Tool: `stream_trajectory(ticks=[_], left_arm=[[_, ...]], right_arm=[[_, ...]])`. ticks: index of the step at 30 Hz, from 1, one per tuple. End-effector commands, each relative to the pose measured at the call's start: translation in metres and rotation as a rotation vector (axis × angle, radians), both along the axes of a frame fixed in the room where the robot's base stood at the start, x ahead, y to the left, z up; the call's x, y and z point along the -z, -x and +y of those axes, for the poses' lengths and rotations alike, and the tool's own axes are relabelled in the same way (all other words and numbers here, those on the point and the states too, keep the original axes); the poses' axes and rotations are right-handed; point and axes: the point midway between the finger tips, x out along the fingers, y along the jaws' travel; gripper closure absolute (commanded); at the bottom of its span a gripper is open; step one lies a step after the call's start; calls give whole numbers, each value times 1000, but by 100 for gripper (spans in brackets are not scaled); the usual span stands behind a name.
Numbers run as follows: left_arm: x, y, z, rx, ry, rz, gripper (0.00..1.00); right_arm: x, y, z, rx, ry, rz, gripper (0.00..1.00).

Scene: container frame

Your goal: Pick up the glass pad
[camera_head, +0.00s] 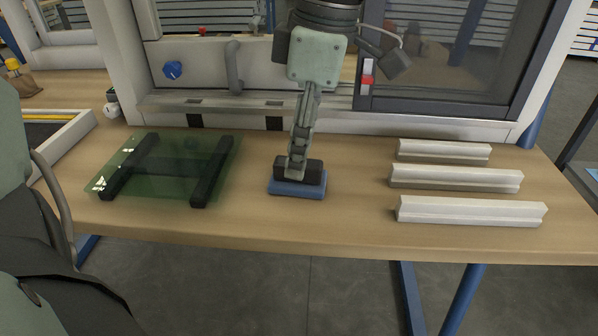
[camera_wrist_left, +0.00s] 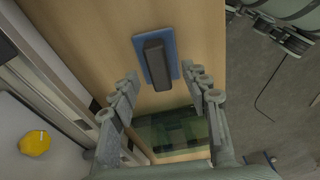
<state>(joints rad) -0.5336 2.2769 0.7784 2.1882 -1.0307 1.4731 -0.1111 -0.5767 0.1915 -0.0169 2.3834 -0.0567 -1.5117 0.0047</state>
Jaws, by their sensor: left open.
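A blue pad with a black block on top (camera_head: 297,187) lies on the wooden table near its middle; it also shows in the left wrist view (camera_wrist_left: 157,62). A clear greenish glass sheet (camera_head: 172,168) rests on a black rack at the table's left; part of it shows in the left wrist view (camera_wrist_left: 175,132). I cannot tell which one is the glass pad. My left gripper (camera_head: 298,163) points down at the black block, its open fingers (camera_wrist_left: 163,80) on either side. Contact is unclear. My right gripper appears partly at the wrist view's top right (camera_wrist_left: 280,35).
Several white profile pieces (camera_head: 470,210) lie on the right of the table (camera_head: 340,225). A white window frame (camera_head: 440,128) with a dark pane stands behind. A tray (camera_head: 62,130) is at the far left. Bare table lies between pad and profiles.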

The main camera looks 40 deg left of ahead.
Motion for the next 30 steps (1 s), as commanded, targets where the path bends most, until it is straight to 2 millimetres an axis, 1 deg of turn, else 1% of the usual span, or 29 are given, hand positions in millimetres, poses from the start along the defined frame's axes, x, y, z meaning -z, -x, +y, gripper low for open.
stream_trajectory(ticks=[1, 4, 12, 23, 24, 30], left_arm=[[8, 1, 1, 1, 1, 3, 53], [17, 1, 2, 0, -1, 0, 53], [19, 1, 3, -1, -1, -2, 53], [19, 1, 3, -1, -2, -1, 98], [19, 1, 3, -1, -2, -1, 100], [19, 0, 3, 0, -2, -1, 100]], right_arm=[[2, 0, 0, 0, -1, 3, 60], [3, 0, 0, 1, -1, 4, 60], [0, -5, 0, 1, 0, -7, 60], [-1, -7, 0, 0, 0, -10, 60], [-1, -7, 0, 0, -1, -10, 60], [1, -3, 0, 1, 0, -3, 60]])
